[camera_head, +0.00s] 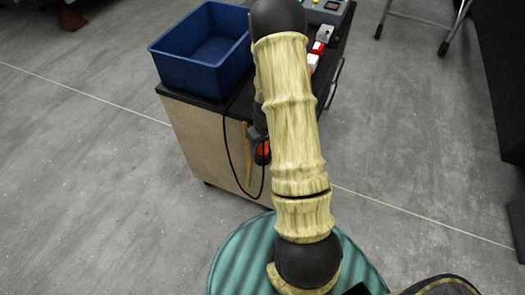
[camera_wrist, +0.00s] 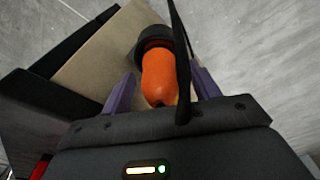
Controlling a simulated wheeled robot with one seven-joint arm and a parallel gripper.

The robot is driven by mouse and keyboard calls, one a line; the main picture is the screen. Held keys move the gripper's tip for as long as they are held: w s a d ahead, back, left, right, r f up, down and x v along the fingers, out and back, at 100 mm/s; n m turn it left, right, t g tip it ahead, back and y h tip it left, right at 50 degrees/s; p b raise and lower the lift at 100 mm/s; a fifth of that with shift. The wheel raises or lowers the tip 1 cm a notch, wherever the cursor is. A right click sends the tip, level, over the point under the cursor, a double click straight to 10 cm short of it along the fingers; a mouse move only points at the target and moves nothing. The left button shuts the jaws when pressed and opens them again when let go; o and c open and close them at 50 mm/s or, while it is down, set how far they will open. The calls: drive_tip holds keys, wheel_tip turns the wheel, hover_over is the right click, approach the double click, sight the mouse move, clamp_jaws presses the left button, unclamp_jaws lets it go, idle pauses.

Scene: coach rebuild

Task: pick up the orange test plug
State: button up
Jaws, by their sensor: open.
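The orange test plug (camera_wrist: 160,78) has a black collar at its far end. In the wrist view it lies between the two purple fingers of my gripper (camera_wrist: 160,92), which are open on either side of it. I cannot tell whether either finger touches it. A black cable passes close to the camera beside the plug and hides part of its right side. In the head view a small part of the orange plug (camera_head: 263,150) shows at the side of the cabinet, mostly hidden by my arm. The gripper is largely hidden there.
A wooden cabinet (camera_head: 205,145) with a dark top stands ahead. A blue bin (camera_head: 203,50) sits on its left part, and red and white items (camera_head: 322,36) and a grey device (camera_head: 328,8) on its right. A black cable loops down the cabinet's side. Open floor lies to the left.

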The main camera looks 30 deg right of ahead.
drive_tip(key=shift+c, duration=0.2)
drive_tip(key=c, duration=1.2)
drive_tip(key=shift+o, duration=0.2)
drive_tip(key=shift+r, duration=0.1)
wheel_tip(320, 180, up, 10)
